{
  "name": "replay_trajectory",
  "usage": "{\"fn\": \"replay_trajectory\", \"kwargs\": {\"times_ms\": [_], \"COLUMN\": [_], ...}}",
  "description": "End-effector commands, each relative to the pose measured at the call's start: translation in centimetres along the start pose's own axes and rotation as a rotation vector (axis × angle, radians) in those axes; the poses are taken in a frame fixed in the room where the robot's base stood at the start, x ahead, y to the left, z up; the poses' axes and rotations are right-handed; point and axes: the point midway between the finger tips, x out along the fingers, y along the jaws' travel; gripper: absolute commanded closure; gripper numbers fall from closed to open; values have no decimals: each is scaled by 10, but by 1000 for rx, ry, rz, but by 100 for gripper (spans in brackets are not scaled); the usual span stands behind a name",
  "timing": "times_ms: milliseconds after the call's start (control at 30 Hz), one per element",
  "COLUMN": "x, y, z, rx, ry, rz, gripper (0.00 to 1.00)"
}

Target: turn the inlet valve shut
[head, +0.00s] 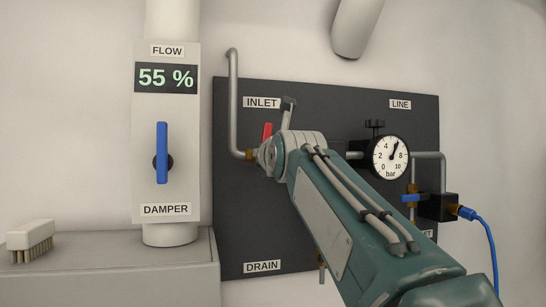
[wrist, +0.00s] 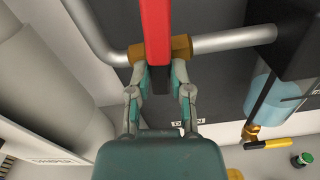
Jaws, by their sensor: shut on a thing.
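The inlet valve's red lever (wrist: 156,32) runs up the middle of the wrist view, with its dark lower end between my fingers. It looks crosswise to the grey pipe (wrist: 232,40) and its brass fitting (wrist: 181,46). My gripper (wrist: 158,82) is shut on the lever, one finger on each side. In the head view a short piece of the red lever (head: 267,130) shows upright below the INLET label (head: 262,103). My arm hides the valve body and most of my gripper there.
The dark panel also carries a pressure gauge (head: 389,156) and a blue-handled valve (head: 411,198). A blue damper lever (head: 162,153) stands at left under a "55 %" display (head: 166,78). A brush (head: 31,240) lies on the ledge.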

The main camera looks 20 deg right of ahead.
Motion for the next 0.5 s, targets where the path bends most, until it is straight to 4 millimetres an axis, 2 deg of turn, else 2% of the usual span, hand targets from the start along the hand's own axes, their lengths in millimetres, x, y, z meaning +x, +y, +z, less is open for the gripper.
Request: {"fn": "replay_trajectory", "kwargs": {"times_ms": [33,67,100,500], "x": [4,4,4,1], "y": [-1,-1,-1,-1], "z": [-8,-8,-8,-2], "rx": [1,2,2,4], "ry": [20,20,20,7], "rz": [-3,-3,-3,-2], "gripper": [100,60,50,50]}}
